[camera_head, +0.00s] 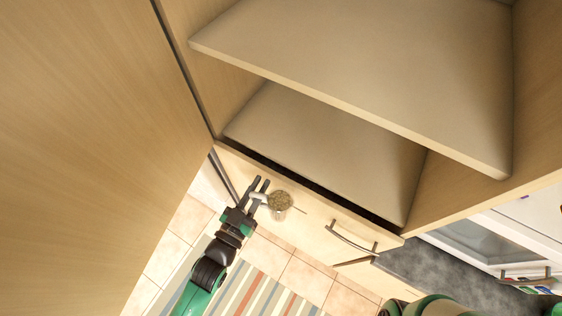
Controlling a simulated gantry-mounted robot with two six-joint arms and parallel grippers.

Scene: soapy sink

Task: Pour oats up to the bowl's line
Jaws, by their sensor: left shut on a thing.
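A small cup or scoop (278,201) filled with grainy, light-brown oats is in front of the wooden cabinet's lower front, left of centre. A pale handle joins its left side. My left gripper (260,184) is shut on this handle, with its two dark fingers pointing up in the picture. The oats show from above inside the rim. No bowl and no line on a bowl show in this view. My right gripper is not in view.
An open cabinet with two shelves, the upper shelf (360,70) and the lower shelf (320,140), fills the upper right. A large wooden door panel (80,140) fills the left. A drawer handle (350,240) juts out below. A striped rug (262,292) lies on the tiled floor.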

